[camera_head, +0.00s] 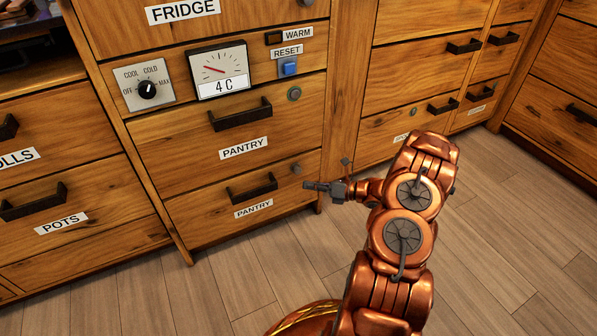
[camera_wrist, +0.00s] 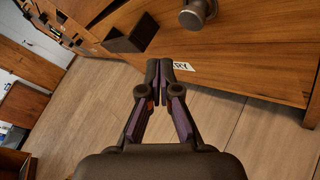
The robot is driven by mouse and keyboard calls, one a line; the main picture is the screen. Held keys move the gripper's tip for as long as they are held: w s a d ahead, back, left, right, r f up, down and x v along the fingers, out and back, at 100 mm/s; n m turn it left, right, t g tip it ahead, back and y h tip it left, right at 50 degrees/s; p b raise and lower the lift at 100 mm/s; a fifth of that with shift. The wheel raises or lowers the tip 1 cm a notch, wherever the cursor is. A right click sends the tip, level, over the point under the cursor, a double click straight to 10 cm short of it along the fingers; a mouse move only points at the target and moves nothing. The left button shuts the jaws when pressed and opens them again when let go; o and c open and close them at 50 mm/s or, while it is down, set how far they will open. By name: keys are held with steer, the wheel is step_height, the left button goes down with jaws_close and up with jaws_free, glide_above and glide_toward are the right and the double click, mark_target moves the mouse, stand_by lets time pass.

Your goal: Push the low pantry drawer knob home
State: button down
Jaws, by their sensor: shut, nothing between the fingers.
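The low pantry drawer (camera_head: 218,208) is the bottom wooden front under the fridge panel, with a dark bar handle (camera_head: 252,188) and a PANTRY label (camera_head: 253,208). Its small grey knob (camera_head: 296,168) is near the upper right corner. In the wrist view the knob (camera_wrist: 197,12) is large and round at the top edge, standing out from the wood on a short stem. My gripper (camera_head: 308,186) is shut and empty, just right of the drawer front and below the knob. In the wrist view its fingertips (camera_wrist: 160,66) are together beside the label (camera_wrist: 184,66), apart from the knob.
The upper pantry drawer (camera_head: 185,150) has its own handle and round lock-like knob (camera_head: 294,93). Above it are a dial (camera_head: 147,90), a gauge reading 4 C (camera_head: 218,70) and a blue reset button (camera_head: 289,67). More drawers stand on both sides. The plank floor (camera_head: 500,240) in front is clear.

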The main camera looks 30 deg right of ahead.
mark_target(299, 172)
steer(key=shift+w+d, duration=0.15)
steer(key=shift+w, duration=1.65)
steer(key=shift+w, duration=0.1)
steer(key=shift+w, duration=0.3)
steer(key=shift+w+d+r, duration=0.1)
steer(key=shift+w+d, duration=0.05)
steer(key=shift+w, duration=1.2)
stand_by(2.0)
steer(key=shift+s, duration=0.1)
steer(key=shift+s+a+b, duration=0.2)
steer(key=shift+s+b, duration=0.15)
steer(key=shift+s, duration=1.35)
steer(key=shift+s+a+b, duration=0.2)
steer(key=shift+s+b, duration=0.4)
steer(key=shift+s, duration=1.9)
